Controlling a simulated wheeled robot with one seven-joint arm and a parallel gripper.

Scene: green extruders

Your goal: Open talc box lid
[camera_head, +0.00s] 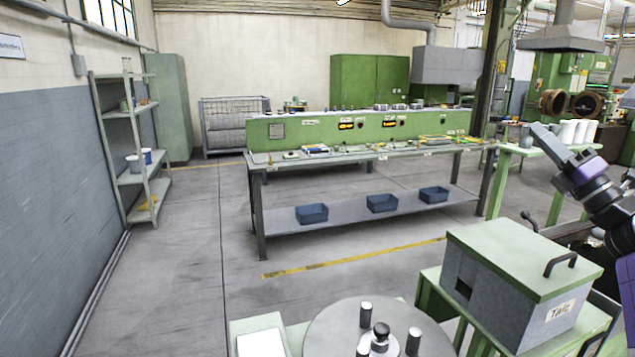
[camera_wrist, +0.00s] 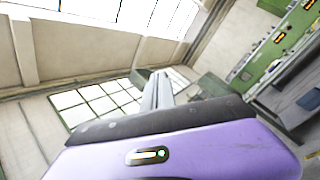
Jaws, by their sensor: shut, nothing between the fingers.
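The talc box (camera_head: 482,284) is a grey box with a "Talc" label (camera_head: 561,310) on its front. Its flat green lid (camera_head: 510,247) lies closed on top, with a dark handle (camera_head: 560,263) near the right end. The box stands on a green stand at the lower right of the head view. My gripper (camera_head: 540,131) is raised above and behind the box, apart from it, pointing up and left. In the wrist view my gripper (camera_wrist: 157,80) shows its fingers together and empty, against windows and wall; the box is not in that view.
A round grey table (camera_head: 330,325) with upright cylinders stands left of the box. A green stand with white cylinders (camera_head: 575,131) is near my gripper. A long green workbench (camera_head: 400,153) stands behind. The floor at left is clear.

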